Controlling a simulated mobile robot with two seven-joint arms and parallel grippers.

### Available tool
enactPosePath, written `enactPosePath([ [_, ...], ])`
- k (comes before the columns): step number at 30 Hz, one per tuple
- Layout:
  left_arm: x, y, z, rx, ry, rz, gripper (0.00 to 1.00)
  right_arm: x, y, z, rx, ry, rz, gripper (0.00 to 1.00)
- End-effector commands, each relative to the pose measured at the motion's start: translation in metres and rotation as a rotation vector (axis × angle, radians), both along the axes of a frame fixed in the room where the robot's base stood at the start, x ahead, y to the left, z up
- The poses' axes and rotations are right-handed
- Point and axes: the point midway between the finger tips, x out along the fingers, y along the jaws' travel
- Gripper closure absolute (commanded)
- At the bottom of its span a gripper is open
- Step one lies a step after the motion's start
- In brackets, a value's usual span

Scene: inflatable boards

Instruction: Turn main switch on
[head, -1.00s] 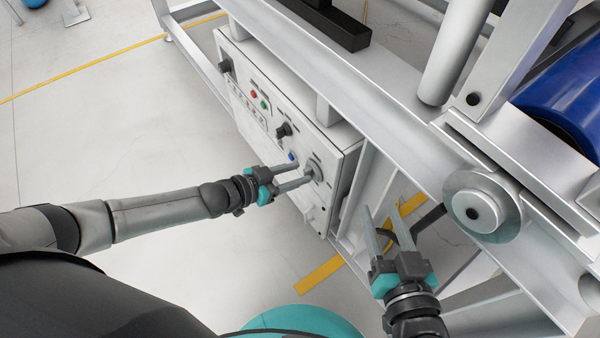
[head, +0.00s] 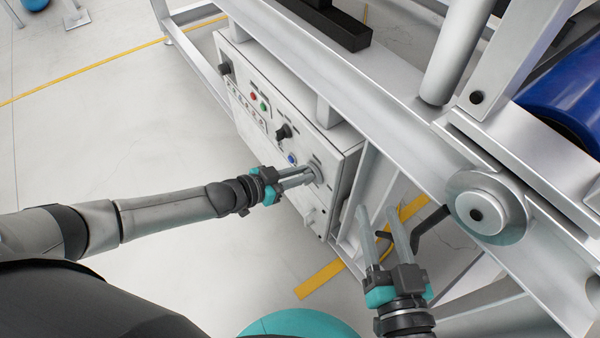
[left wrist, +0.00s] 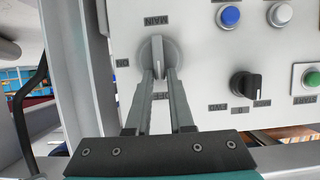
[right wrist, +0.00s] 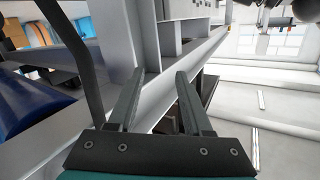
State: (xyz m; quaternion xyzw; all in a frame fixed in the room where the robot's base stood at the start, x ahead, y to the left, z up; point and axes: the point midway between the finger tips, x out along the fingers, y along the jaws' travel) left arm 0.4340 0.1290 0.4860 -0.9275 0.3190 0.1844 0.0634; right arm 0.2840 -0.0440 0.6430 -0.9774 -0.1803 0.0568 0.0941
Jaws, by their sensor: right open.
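The main switch is a grey rotary knob (left wrist: 158,60) under the label MAIN in the left wrist view, with ON to its left and a partly covered OFF below. Its grip bar stands upright in that picture. In the head view the knob (head: 317,172) sits near the lower right of the white control panel (head: 268,128). My left gripper (head: 311,176) has its fingers closed in on either side of the knob's grip; it also shows in the left wrist view (left wrist: 159,78). My right gripper (head: 376,210) is open and empty, right of the panel.
Near the main switch are a blue button (left wrist: 229,16), a white button (left wrist: 280,14), a black selector (left wrist: 245,85) and a green button (left wrist: 312,79). The metal machine frame (head: 385,130) and a round roller end (head: 484,208) stand close to my right gripper. Open floor lies left of the panel.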

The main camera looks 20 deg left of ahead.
Motion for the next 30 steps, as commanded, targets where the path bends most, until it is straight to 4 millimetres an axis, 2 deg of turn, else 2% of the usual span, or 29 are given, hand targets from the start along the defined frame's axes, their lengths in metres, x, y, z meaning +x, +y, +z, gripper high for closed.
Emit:
enactPosePath([
  [1, -0.0002, 0.0, -0.0001, 0.0, 0.0, 0.0, 0.86, 0.0, 0.0001, -0.0001, 0.0, 0.0, 0.0, 0.5],
  [5, -0.0001, 0.0001, -0.0001, 0.0, 0.0, 0.0, 1.0, 0.0, 0.0001, -0.0001, 0.0, 0.001, 0.0, 0.5],
  [21, -0.0007, -0.0001, -0.0001, 0.004, -0.002, 0.0, 1.0, -0.0002, 0.0002, -0.0011, -0.005, 0.01, 0.001, 0.5],
  [30, -0.0027, -0.0018, 0.0003, 0.055, -0.04, 0.001, 1.0, 0.0085, -0.0081, -0.0067, -0.082, 0.118, 0.004, 0.5],
])
